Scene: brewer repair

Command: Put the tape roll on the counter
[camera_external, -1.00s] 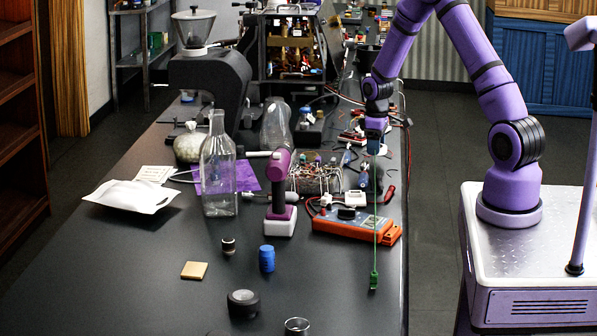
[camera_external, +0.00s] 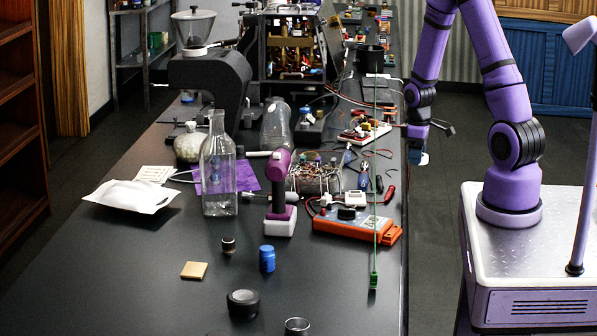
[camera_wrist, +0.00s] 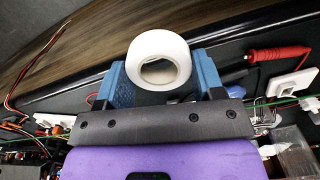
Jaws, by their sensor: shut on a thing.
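My gripper (camera_external: 418,148) hangs just off the right long edge of the dark counter (camera_external: 130,285). In the wrist view its blue fingers (camera_wrist: 160,85) are shut on the tape roll (camera_wrist: 158,42), a white ring with an open hole. The tape roll shows in the external view as a small white patch (camera_external: 423,159) under the gripper. It appears to be beyond the counter's edge, over the floor.
An orange multimeter (camera_external: 350,225) and a red probe (camera_external: 389,194) lie near the counter's right edge. A glass bottle (camera_external: 219,170) and a purple drill-like tool (camera_external: 279,185) stand further left. The front left of the counter is clear.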

